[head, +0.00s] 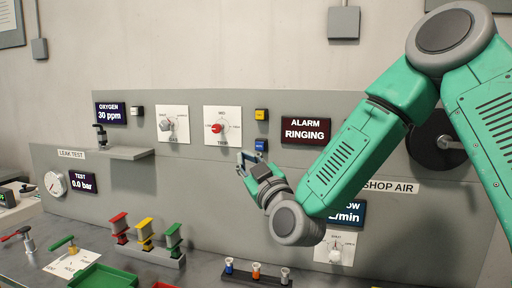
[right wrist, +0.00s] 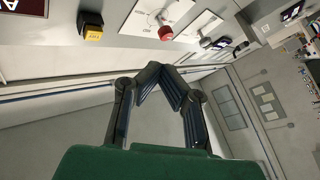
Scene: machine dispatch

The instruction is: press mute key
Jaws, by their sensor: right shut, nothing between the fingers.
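Two small keys sit left of the alarm display (head: 306,130), which reads "ALARM RINGING". The upper key (head: 261,115) is yellow and the lower key (head: 261,145) is blue. Their lettering is too small to read, so I cannot tell which is mute. My right gripper (head: 245,163) is shut and empty, with its fingertips just below and left of the blue key in the head view. I cannot tell whether it touches the panel. In the right wrist view, the yellow key (right wrist: 92,34) is up and left of the shut fingertips (right wrist: 160,72). My left gripper is not in view.
A red knob (head: 216,128) on a white plate is left of the keys. A grey shelf (head: 125,153) juts out at the left. Red, yellow and green lever clamps (head: 146,233) and a small rack (head: 256,275) stand on the bench below.

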